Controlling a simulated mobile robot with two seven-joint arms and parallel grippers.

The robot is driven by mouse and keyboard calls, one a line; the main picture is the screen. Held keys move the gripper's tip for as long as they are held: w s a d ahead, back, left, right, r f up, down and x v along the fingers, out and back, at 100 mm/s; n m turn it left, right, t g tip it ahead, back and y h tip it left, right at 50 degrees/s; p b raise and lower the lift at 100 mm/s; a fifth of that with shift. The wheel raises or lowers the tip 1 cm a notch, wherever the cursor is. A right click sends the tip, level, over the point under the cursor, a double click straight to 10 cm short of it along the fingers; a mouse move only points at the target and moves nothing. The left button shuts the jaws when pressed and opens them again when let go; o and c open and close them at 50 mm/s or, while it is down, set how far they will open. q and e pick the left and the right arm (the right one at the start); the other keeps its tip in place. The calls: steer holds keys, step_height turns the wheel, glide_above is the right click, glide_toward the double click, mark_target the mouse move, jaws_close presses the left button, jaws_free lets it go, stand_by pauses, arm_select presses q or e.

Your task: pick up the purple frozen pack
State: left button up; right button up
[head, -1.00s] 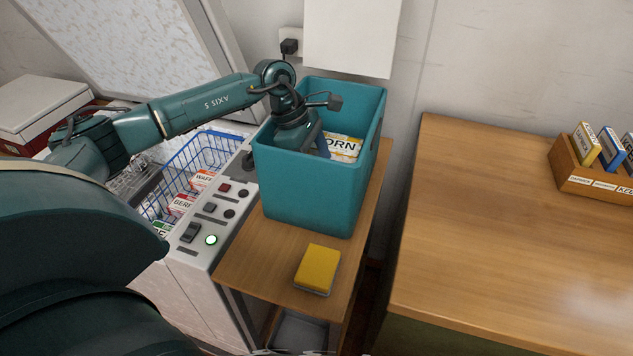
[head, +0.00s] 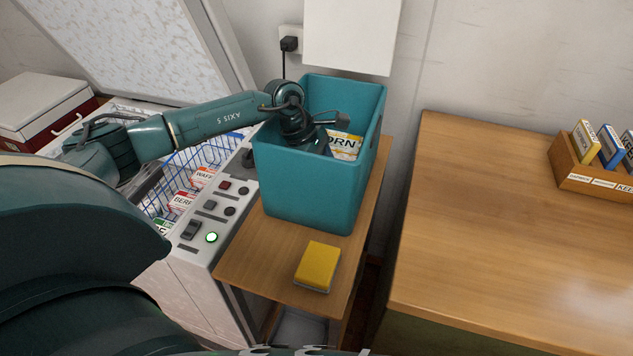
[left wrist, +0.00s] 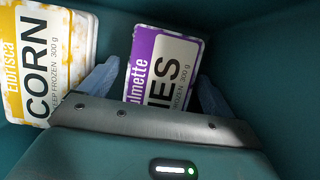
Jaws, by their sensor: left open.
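The purple frozen pack (left wrist: 163,68) shows in the left wrist view, inside the teal tub (head: 305,188), its purple band at the left and black lettering on white. My left gripper (left wrist: 155,85) is open, with one blue-grey finger on each side of the purple pack. I cannot tell whether the fingers touch it. The pack's lower end is hidden behind the gripper body. In the head view my left arm reaches down into the tub, and the tub wall hides the fingers and the purple pack. My right gripper is not in view.
A yellow CORN pack (left wrist: 45,55) lies in the tub to the left of the purple one; it also shows in the head view (head: 345,144). A yellow sponge (head: 318,266) lies in front of the tub. A blue wire basket (head: 163,198) with packs stands at left.

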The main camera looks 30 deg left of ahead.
arm_select(q)
steer(key=shift+c, duration=0.4)
steer(key=c, duration=1.2)
